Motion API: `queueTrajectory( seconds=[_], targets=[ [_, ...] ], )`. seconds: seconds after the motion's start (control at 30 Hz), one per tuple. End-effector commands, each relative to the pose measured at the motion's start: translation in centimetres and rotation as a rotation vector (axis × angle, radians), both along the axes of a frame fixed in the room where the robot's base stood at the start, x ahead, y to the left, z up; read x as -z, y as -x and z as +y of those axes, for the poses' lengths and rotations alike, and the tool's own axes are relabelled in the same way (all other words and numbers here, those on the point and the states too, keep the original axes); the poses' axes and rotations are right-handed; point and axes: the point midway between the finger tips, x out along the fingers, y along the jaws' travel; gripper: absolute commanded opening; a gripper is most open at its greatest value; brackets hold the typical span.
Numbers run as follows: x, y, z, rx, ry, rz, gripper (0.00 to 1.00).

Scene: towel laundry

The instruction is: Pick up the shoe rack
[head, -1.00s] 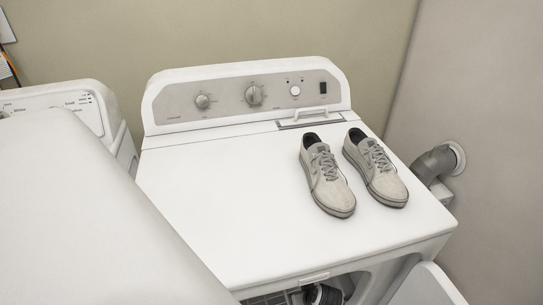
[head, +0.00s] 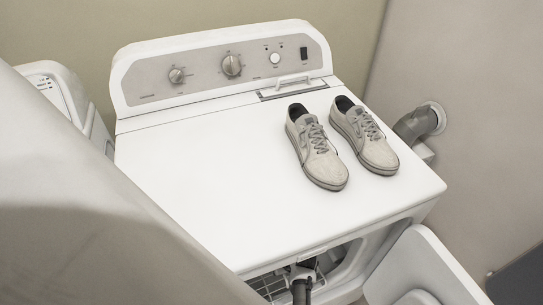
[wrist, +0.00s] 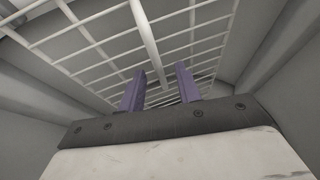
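The shoe rack is a white wire grid inside the dryer. It fills the upper middle of the wrist view (wrist: 95,42), and a small part shows through the dryer's front opening in the head view (head: 268,286). My gripper (wrist: 161,70) is inside the drum, its two purple fingers apart and pointing at the rack. A thicker white bar of the rack runs down toward the gap between the fingers. I cannot tell whether the bar lies between the fingertips or beyond them.
The white dryer (head: 215,175) carries a pair of grey shoes (head: 315,150) (head: 362,138) on top. Its open door (head: 425,268) hangs at the lower right. Drum walls are close on both sides of my gripper. Another white machine (head: 62,95) stands at the left.

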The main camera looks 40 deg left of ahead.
Motion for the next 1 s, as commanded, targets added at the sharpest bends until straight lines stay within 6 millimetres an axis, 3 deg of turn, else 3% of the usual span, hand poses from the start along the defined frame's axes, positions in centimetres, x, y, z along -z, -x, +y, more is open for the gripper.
queueTrajectory(
  seconds=[0.2, 0.47, 0.73, 1.0],
  targets=[
    [2.1, -0.2, 0.9, 0.0, 0.0, 0.0, 0.34],
    [2.3, -0.2, 1.0, 0.001, 0.0, -0.001, 0.34],
    [2.3, -0.2, 1.0, 0.0, 0.0, -0.001, 0.01],
    [2.3, -0.2, 1.0, 0.0, 0.0, -0.001, 0.0]
  ],
)
